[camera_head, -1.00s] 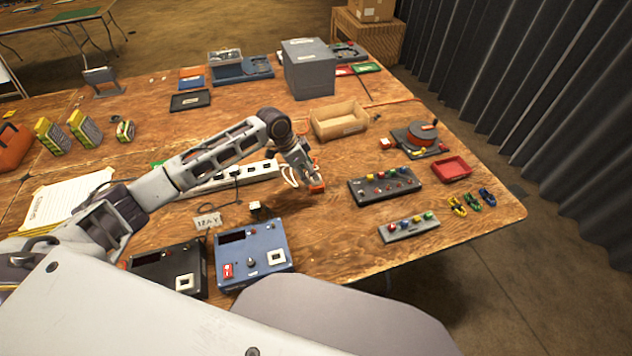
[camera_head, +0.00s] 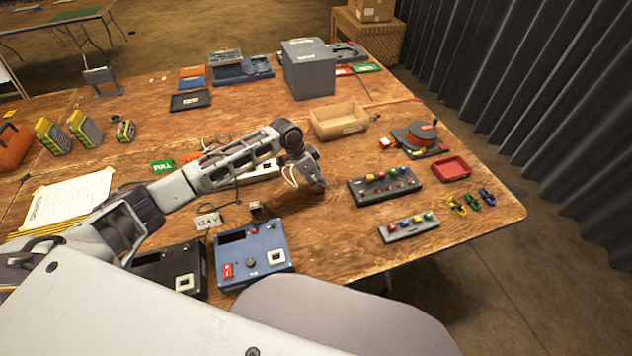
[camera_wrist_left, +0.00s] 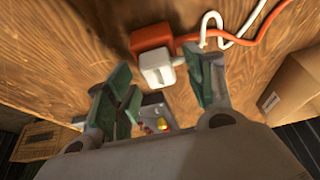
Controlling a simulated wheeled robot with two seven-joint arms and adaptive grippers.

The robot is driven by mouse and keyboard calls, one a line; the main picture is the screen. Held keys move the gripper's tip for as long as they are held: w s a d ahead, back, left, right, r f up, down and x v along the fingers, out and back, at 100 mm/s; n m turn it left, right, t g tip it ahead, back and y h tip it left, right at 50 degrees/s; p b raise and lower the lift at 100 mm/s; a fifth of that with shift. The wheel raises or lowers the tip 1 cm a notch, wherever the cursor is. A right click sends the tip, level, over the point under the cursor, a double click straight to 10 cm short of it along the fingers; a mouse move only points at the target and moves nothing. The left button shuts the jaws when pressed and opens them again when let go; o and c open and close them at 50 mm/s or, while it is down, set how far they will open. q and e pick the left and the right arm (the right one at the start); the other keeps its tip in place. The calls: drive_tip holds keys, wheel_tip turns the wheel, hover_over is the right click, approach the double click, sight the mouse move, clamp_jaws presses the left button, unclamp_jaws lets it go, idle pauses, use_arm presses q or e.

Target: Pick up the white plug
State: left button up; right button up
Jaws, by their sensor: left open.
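In the left wrist view, the white plug (camera_wrist_left: 158,69) lies against an orange socket block (camera_wrist_left: 151,38) on the wooden table. A white cord loops away at the upper right, beside an orange cord. My left gripper (camera_wrist_left: 160,72) is open, its green-padded fingers on either side of the plug, with gaps visible and nothing clamped. In the head view, my left gripper (camera_head: 312,180) points down at the table, right of the white power strip (camera_head: 262,170). It hides most of the plug there, and only a bit of orange shows. My right gripper is not in view.
A grey panel with coloured buttons (camera_head: 385,186) stands close to the right of my gripper. An open cardboard box (camera_head: 338,121) is behind it. A blue control box (camera_head: 252,252) and a small black-and-white block (camera_head: 257,208) are nearer. Bare table lies in front.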

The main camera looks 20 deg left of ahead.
sight(315, 178)
use_arm(q)
drive_tip(key=c, duration=1.1)
drive_tip(key=shift+c, duration=0.2)
drive_tip(key=shift+r, duration=0.1)
wheel_tip(315, 178, up, 10)
idle(0.4)
